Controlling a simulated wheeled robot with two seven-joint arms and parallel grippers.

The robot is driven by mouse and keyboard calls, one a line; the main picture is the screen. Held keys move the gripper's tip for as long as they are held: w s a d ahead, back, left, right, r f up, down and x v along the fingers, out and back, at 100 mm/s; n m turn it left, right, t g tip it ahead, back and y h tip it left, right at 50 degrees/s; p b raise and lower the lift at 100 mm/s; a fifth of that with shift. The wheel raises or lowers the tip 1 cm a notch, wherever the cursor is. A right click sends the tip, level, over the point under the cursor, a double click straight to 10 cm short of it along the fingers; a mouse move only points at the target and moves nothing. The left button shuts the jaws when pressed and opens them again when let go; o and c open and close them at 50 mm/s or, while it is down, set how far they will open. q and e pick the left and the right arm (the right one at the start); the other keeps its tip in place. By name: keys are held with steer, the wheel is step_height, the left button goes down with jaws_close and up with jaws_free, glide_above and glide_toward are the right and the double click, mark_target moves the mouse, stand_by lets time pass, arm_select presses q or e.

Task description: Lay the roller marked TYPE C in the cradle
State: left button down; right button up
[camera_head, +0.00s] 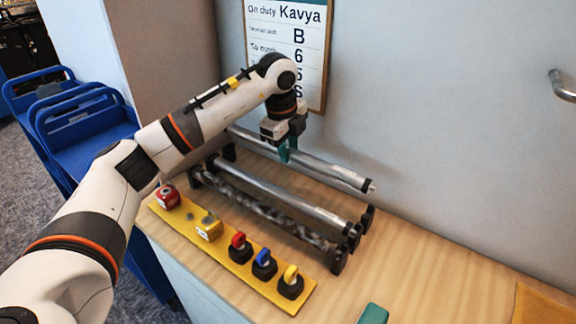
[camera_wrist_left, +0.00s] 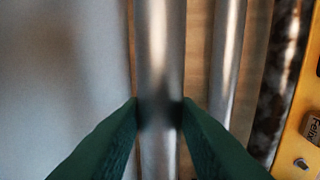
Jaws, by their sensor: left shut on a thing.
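My left gripper (camera_head: 284,154) is shut on a silver roller (camera_head: 335,173) at the back, near the wall. In the left wrist view its green fingertips (camera_wrist_left: 160,108) close on both sides of this roller (camera_wrist_left: 160,45). The roller looks raised behind the stand; whether its ends touch anything is unclear. A second silver roller (camera_head: 285,199) and a mottled dark roller (camera_head: 262,207) lie alongside in a stand with black end supports (camera_head: 339,261). The silver one also shows in the left wrist view (camera_wrist_left: 226,60). No TYPE marking is readable, and I cannot tell which supports form the cradle.
A yellow board (camera_head: 225,255) with several padlock-like pieces lies in front of the stand. A teal object (camera_head: 373,314) lies at the bottom edge. A notice board (camera_head: 287,40) hangs behind.

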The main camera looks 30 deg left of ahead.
arm_select(q)
step_height(320, 180, up, 3)
steer(key=shift+r, duration=0.15)
steer(key=shift+r+p, duration=1.75)
steer(key=shift+r, duration=0.25)
steer(key=shift+f, duration=0.1)
